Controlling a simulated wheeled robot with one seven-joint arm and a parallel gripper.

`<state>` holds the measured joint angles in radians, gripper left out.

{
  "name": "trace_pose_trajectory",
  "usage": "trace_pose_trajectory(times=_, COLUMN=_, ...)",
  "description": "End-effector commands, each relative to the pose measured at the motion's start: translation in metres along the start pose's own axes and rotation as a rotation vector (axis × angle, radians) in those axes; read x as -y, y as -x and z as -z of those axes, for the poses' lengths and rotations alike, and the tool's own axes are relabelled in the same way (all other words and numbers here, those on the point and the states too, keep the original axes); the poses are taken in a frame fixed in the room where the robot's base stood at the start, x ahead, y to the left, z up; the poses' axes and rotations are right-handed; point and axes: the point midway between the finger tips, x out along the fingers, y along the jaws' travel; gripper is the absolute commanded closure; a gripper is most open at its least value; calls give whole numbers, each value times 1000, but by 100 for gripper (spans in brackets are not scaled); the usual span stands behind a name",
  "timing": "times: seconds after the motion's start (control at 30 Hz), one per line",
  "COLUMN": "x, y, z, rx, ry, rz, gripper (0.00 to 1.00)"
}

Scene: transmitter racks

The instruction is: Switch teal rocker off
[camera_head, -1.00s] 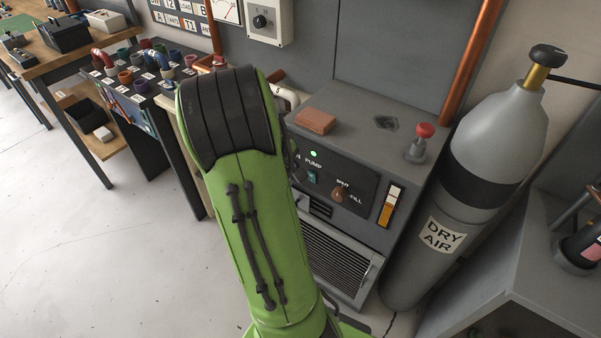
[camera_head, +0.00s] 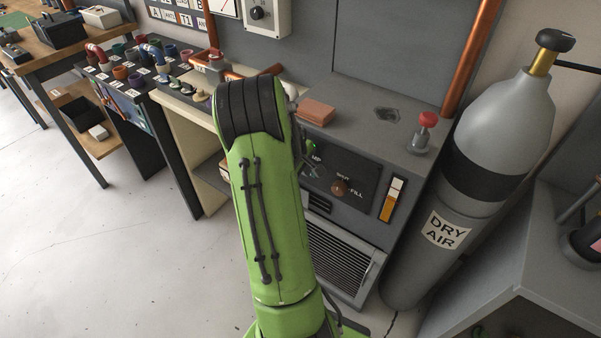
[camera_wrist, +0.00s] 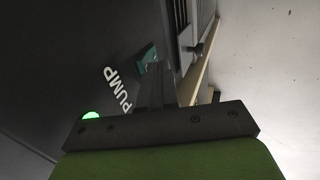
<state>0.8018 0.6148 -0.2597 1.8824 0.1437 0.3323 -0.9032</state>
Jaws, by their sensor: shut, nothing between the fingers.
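The teal rocker (camera_wrist: 147,56) is set in the dark panel beside the white word PUMP (camera_wrist: 117,88) in the wrist view. My gripper (camera_wrist: 156,70) is shut and empty. Its fingertips are right at the rocker and cover part of it; I cannot tell whether they touch it. The green lamp (camera_wrist: 91,115) near PUMP is lit and also shows in the head view (camera_head: 312,146). In the head view, my green arm reaches to the front of the grey cabinet (camera_head: 352,130), and I cannot make out the rocker or fingertips clearly there.
A brown knob marked FILL (camera_head: 339,187) and an amber gauge (camera_head: 391,199) sit right of the rocker on the cabinet front. A red-topped knob (camera_head: 426,122) and a brick-coloured block (camera_head: 316,112) are on top. The dry air cylinder (camera_head: 475,185) stands right. Floor at left is clear.

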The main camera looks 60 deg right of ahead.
Motion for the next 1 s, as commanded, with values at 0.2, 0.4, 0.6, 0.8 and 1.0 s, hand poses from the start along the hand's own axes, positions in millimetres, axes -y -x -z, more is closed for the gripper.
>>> trace_pose_trajectory(times=0.2, x=-2, y=0, z=0, rx=1, ry=0, rz=0, gripper=100)
trace_pose_trajectory(times=0.4, x=-7, y=-1, z=0, rx=0, ry=0, rz=-1, gripper=100)
trace_pose_trajectory(times=0.6, x=-9, y=3, z=0, rx=-1, ry=-1, rz=-2, gripper=100)
trace_pose_trajectory(times=0.8, x=-14, y=13, z=0, rx=-1, ry=-1, rz=-3, gripper=100)
trace_pose_trajectory(times=1.0, x=-14, y=14, z=0, rx=0, ry=-1, rz=-1, gripper=100)
